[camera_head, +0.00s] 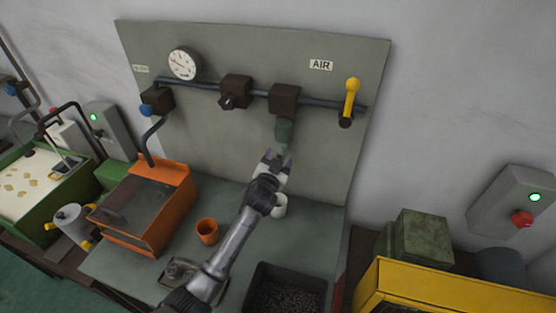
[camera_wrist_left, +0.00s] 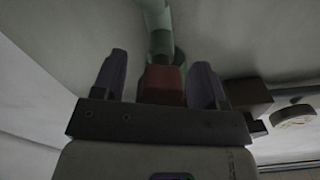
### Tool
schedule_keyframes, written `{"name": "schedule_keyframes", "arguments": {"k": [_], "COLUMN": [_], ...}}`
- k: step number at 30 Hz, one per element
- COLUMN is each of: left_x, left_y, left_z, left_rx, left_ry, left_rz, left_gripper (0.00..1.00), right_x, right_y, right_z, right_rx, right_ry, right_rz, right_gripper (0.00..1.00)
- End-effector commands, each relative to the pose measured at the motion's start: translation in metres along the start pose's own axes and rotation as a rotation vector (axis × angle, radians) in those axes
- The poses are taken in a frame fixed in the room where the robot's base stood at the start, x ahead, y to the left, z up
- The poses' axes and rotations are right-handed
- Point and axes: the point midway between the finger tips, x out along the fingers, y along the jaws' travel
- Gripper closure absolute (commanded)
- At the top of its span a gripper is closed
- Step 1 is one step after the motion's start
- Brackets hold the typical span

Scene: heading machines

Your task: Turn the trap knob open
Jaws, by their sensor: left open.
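The trap is a green bowl (camera_head: 284,131) under a brown block (camera_head: 284,98) on the wall panel's air pipe. Its knob is too small to make out in the head view, at the bowl's lower end. My left gripper (camera_head: 275,160) is open just below the bowl, fingers pointing up toward it. In the left wrist view, a reddish-brown block (camera_wrist_left: 161,80) shows between the two open fingers, with a pale green cylinder (camera_wrist_left: 155,15) above it in the picture. I cannot tell whether the fingers touch anything. My right gripper is out of view.
A yellow lever (camera_head: 351,97) stands right of the trap; a regulator (camera_head: 234,92) and gauge (camera_head: 184,63) lie left. Below are an orange machine (camera_head: 150,205), an orange cup (camera_head: 208,231) and a black bin (camera_head: 289,270). Bare panel surrounds the bowl.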

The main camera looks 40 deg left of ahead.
Motion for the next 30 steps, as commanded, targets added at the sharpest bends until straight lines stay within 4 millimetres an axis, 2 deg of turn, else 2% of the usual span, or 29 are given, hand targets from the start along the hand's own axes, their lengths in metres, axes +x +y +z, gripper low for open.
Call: {"name": "schedule_keyframes", "arguments": {"k": [10,25,30], "left_x": [0.002,0.0018,0.0018], "left_y": [0.0,0.0,-0.0001], "left_z": [-0.0001,0.0,-0.0003], "left_rx": [0.0,0.0,0.008], "left_ry": [0.0,0.0,0.0], "left_rz": [0.0,0.0,0.0], "left_gripper": [0.34,0.82,0.83], "right_x": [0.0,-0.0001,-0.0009], "right_y": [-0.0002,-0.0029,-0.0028], "right_z": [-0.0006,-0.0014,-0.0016], "right_rx": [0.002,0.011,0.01], "right_ry": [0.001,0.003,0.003], "right_rz": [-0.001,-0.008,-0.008], "right_gripper": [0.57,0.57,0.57]}}
